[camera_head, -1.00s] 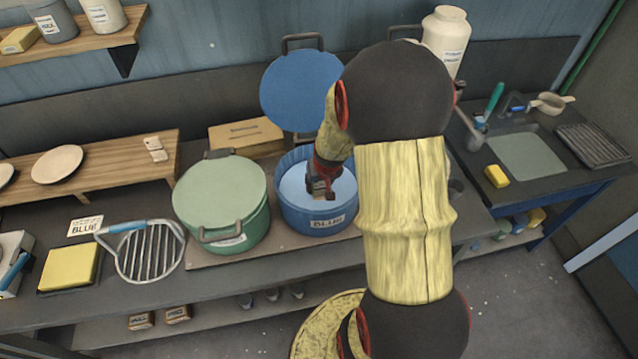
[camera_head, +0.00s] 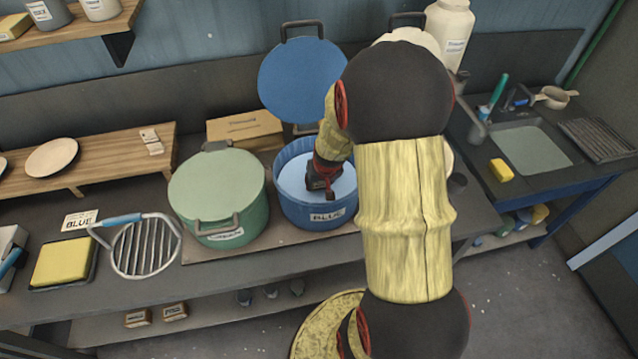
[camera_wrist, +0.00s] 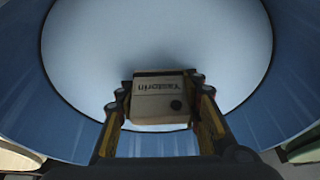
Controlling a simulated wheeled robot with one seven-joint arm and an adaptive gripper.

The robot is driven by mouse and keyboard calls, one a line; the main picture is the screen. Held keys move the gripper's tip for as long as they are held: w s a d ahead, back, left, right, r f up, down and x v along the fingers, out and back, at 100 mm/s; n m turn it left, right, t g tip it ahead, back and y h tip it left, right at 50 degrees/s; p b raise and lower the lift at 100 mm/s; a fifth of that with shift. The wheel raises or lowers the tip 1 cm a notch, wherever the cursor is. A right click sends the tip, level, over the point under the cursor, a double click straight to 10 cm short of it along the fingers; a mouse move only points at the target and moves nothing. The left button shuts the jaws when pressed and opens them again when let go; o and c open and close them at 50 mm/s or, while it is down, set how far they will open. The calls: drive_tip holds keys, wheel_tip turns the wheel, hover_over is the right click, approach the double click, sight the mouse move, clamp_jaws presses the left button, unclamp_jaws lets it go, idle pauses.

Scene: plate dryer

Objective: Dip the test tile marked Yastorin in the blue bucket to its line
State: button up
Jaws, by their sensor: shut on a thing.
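The blue bucket (camera_head: 318,214), labelled BLUE, stands uncovered on the bench with pale blue liquid in it. My gripper (camera_head: 327,190) is inside the bucket's opening, pointing down. In the wrist view my gripper (camera_wrist: 163,115) is shut on a small pale tile (camera_wrist: 160,100). Its lettering shows upside down and appears to read Yastorin; a dark round spot is beside it. The tile's far edge is against the liquid (camera_wrist: 150,35); I cannot tell how deep it is or see its line. In the head view my gripper hides the tile.
A lidded green pot (camera_head: 218,195) stands close left of the bucket. The blue lid (camera_head: 300,85) stands upright behind it. A wire rack (camera_head: 145,247) and a yellow sponge on a tray (camera_head: 62,262) lie farther left. A sink (camera_head: 535,147) is at right.

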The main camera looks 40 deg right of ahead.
drive_tip(key=shift+f+b, duration=0.35)
drive_tip(key=shift+b, duration=0.05)
drive_tip(key=shift+r, duration=0.1)
idle(1.3)
wheel_tip(320, 180, up, 14)
drive_tip(key=p, duration=1)
idle(1.3)
drive_tip(key=shift+s, duration=0.1)
idle(1.6)
